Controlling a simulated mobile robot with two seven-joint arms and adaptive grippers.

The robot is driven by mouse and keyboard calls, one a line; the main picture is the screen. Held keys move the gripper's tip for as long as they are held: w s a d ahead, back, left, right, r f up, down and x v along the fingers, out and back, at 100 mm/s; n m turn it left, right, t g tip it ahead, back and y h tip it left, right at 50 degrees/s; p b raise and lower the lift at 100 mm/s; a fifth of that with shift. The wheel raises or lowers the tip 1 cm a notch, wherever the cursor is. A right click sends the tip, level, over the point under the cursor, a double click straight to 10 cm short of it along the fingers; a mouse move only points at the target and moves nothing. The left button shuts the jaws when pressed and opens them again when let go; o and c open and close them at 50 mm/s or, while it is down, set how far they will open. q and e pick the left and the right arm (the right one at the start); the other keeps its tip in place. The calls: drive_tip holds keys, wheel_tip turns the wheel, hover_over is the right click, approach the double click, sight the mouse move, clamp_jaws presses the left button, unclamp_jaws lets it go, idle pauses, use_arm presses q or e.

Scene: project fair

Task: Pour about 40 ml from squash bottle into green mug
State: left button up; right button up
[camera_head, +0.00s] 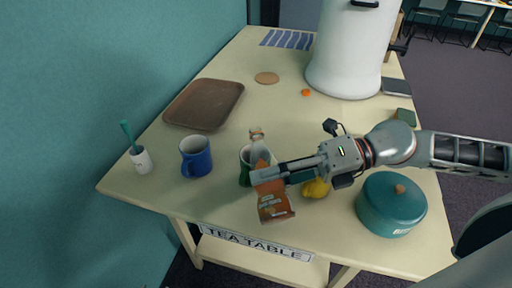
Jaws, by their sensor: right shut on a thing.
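The squash bottle (260,153) shows a pale, clear upper part with a narrow neck, just above my right gripper's fingers. My right gripper (268,176) is shut on it, and the fingers hide its middle. The green mug (243,172) stands left of and partly behind the fingers. The bottle's upper part overlaps the mug's opening in the picture; I cannot tell whether its mouth is above the mug or past it. No stream of liquid shows. My left gripper is not in view.
An orange item with pale print (273,204) shows below the fingers; whether it joins the bottle is unclear. A blue mug (196,158), white cup (142,160), brown tray (204,104), yellow object (316,188), teal pot (391,205) and white urn (349,55) stand around.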

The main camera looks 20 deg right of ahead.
drive_tip(key=p, duration=0.1)
drive_tip(key=m+p, duration=0.1)
drive_tip(key=shift+s+r+m+g+p, duration=0.25)
drive_tip(key=shift+s+m+g+p, duration=0.05)
drive_tip(key=shift+g, duration=0.1)
drive_tip(key=shift+p, duration=0.45)
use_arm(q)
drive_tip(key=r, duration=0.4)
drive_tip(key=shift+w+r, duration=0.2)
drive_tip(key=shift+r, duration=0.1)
use_arm(e)
drive_tip(key=shift+m, duration=0.3)
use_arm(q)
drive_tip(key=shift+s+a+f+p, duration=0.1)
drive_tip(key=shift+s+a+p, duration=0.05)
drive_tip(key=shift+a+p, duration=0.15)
use_arm(e)
drive_tip(key=shift+r+m+g+p, duration=0.1)
drive_tip(key=shift+m+g+p, duration=0.2)
drive_tip(key=shift+p, duration=0.05)
drive_tip(key=shift+r, duration=0.15)
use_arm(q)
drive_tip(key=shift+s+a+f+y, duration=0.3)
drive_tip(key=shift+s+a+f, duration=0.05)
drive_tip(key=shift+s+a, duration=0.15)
use_arm(e)
drive_tip(key=shift+s, duration=0.1)
drive_tip(key=shift+s, duration=0.1)
